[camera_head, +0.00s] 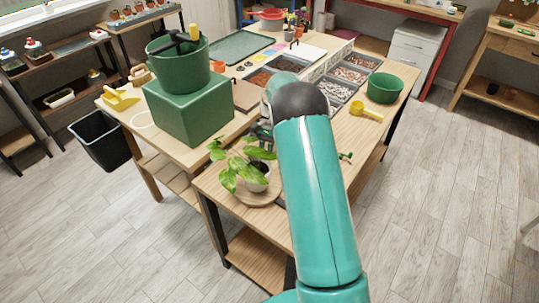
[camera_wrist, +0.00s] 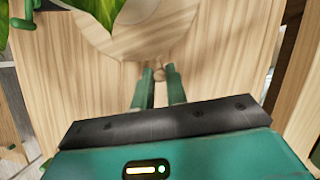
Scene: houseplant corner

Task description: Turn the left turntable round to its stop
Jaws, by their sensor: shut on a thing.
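The left turntable (camera_head: 265,193) is a round wooden disc on the near end of the wooden table. A small wooden peg (camera_wrist: 158,72) stands out at the disc's near rim. My gripper (camera_wrist: 159,80) is shut on this peg, one green finger on each side. In the head view my arm hides the fingertips and the disc's right part.
A large green block (camera_head: 188,118) with a green pot (camera_head: 178,70) on it stands left of the plant. Grey trays (camera_head: 338,90), a green bowl (camera_head: 385,87) and a yellow scoop (camera_head: 365,111) lie farther back. A black bin (camera_head: 100,140) stands on the floor at left.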

